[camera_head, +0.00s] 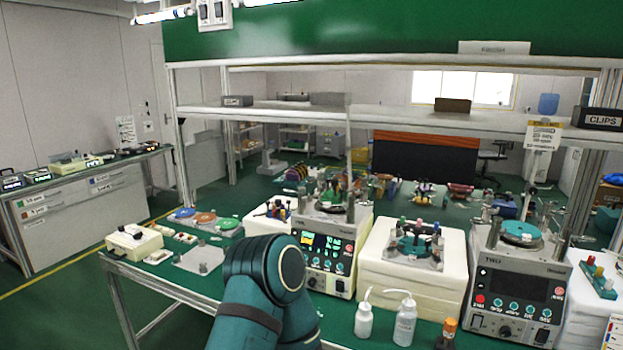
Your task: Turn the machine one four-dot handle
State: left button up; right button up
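A machine with a lit green display (322,242) stands on the green bench at the middle, with a round plate and upright posts on top. A row of small teal knobs (325,268) runs below its display. Dots on the knobs are too small to make out, and I cannot read a number on this machine. A second machine (518,290) with a dark display and similar knobs stands at the right; its label seems to read TWO. My teal arm link is in front of the lit machine's lower left side and hides part of it. Neither gripper shows.
White blocks (410,275) with a small fixture on top stand between the machines. Two white bottles (405,320) and an orange-capped bottle (447,334) stand at the bench front. Coloured discs (205,219) and a cream box (134,242) lie at left. A shelf (400,118) spans above.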

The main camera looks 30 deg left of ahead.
aim_at(321, 175)
jog(key=j+z, duration=0.25)
jog(key=j, duration=0.75)
jog(key=j+z, duration=0.2)
jog(key=j, duration=0.75)
